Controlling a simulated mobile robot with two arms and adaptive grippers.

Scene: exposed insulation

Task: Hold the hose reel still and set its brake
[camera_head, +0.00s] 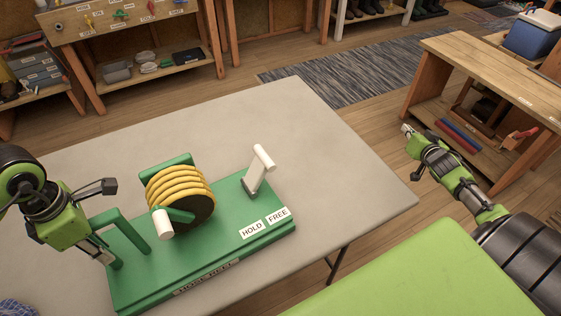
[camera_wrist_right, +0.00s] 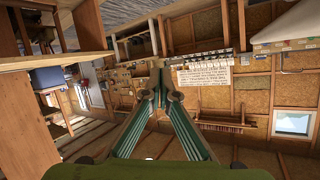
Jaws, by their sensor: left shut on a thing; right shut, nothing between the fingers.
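The hose reel (camera_head: 180,192), wound with yellow hose, stands on a green base (camera_head: 215,258) marked HOSE REEL. A white crank knob (camera_head: 162,223) is at its front. The HOLD label (camera_head: 252,229) and FREE label (camera_head: 278,215) are on the base's front right. My left gripper (camera_head: 107,256) is shut on the green handle (camera_head: 129,229) left of the reel; its fingertips are partly hidden. My right gripper (camera_head: 407,131) is shut and empty, right of the table and away from the lever.
The grey table (camera_head: 310,150) is clear behind and right of the base. A wooden bench (camera_head: 500,75) stands near my right arm. A light green surface (camera_head: 420,280) is at the front right. Shelves (camera_head: 150,70) and a striped rug (camera_head: 340,70) lie farther back.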

